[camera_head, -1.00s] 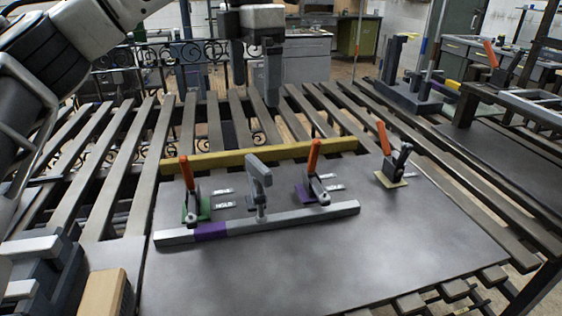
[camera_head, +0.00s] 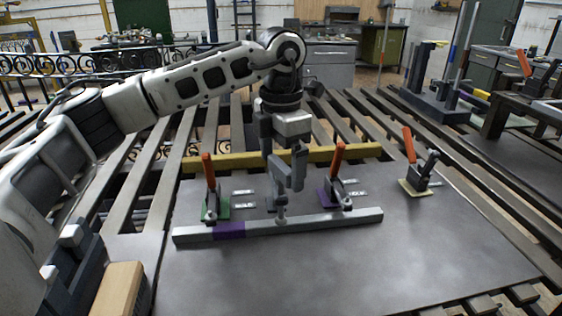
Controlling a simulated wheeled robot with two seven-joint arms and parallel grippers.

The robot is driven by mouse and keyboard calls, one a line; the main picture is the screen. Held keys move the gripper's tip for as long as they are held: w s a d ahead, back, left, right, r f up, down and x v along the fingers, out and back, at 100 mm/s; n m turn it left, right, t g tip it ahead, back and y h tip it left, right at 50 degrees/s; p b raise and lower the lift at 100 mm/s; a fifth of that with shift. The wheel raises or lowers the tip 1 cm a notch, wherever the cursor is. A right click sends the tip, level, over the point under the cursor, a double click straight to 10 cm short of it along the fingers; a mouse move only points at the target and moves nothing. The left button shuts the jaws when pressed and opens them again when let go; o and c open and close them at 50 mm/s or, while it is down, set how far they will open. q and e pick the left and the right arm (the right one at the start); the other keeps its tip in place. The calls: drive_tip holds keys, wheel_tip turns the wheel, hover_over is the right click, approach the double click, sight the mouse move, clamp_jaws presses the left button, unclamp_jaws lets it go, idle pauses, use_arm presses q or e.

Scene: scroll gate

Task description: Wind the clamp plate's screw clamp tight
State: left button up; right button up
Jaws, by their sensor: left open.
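The grey screw clamp (camera_head: 289,182) stands on the dark metal clamp plate (camera_head: 390,260), between two toggle clamps with orange handles. Its lower end meets the long grey bar (camera_head: 330,222), which has a purple section. My left gripper (camera_head: 283,158) points down from above at the top of the screw clamp, fingers open. Its fingers partly cover the clamp's upper part, and I cannot tell whether they touch it. My right gripper is not in view.
Toggle clamps stand on a green base (camera_head: 215,207), a purple base (camera_head: 327,195) and, farther right, a yellow base (camera_head: 414,188). A yellow bar (camera_head: 350,152) lies behind them. A tan block (camera_head: 120,289) sits at the lower left. The plate's front is clear.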

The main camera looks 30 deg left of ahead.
use_arm(q)
drive_tip(key=shift+f, duration=0.25)
drive_tip(key=c, duration=1)
drive_tip(key=shift+m, duration=0.3)
drive_tip(key=m, duration=0.4)
drive_tip(key=shift+m, duration=2)
